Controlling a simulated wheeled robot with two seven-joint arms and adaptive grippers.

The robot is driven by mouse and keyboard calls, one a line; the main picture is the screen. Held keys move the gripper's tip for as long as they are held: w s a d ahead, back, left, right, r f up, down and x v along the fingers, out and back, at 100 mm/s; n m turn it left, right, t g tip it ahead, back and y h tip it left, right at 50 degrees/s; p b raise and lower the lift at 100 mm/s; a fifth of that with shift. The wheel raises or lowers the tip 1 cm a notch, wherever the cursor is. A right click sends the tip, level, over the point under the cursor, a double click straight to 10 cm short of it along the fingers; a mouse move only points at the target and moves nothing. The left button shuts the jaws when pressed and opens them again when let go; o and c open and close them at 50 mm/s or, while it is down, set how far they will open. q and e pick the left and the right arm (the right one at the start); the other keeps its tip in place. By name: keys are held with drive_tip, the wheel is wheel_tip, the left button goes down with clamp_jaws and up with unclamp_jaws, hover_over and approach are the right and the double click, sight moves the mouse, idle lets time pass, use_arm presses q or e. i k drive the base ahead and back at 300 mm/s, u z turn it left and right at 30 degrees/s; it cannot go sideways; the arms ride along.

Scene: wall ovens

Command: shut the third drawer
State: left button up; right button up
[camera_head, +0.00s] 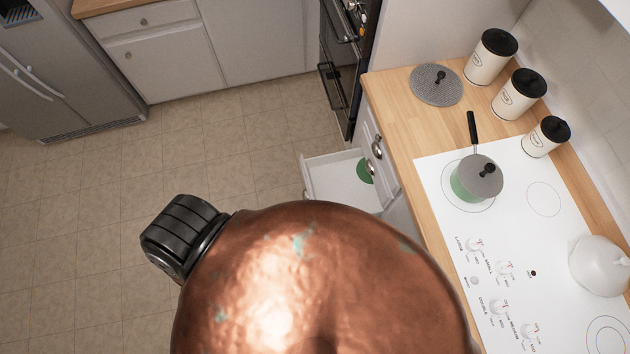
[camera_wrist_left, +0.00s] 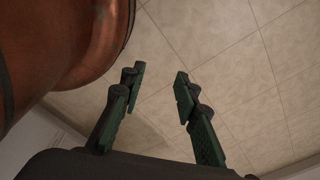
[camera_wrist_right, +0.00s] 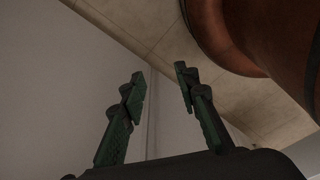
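An open white drawer (camera_head: 335,181) sticks out from the cabinet under the wooden counter in the head view, below other drawer fronts with round knobs. A green round thing (camera_head: 365,171) lies inside it. Part of the drawer is hidden behind my copper-coloured body. My left gripper (camera_wrist_left: 158,88) shows in the left wrist view, open and empty, with tiled floor behind it. My right gripper (camera_wrist_right: 162,85) shows in the right wrist view, open and empty, beside a pale flat surface. Neither gripper shows in the head view, and neither is seen touching the drawer.
A white stovetop (camera_head: 440,190) with a lidded green pot (camera_head: 465,188) is at the right. Several canisters and a grey round lid (camera_head: 436,84) stand on the wooden counter. A black oven (camera_head: 343,70) is beyond the drawer. The tiled floor (camera_head: 80,220) to the left is clear.

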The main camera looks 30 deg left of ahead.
sight(333, 177)
drive_tip(key=z, duration=0.85)
drive_tip(key=k, duration=1.1)
drive_tip(key=u, duration=1.35)
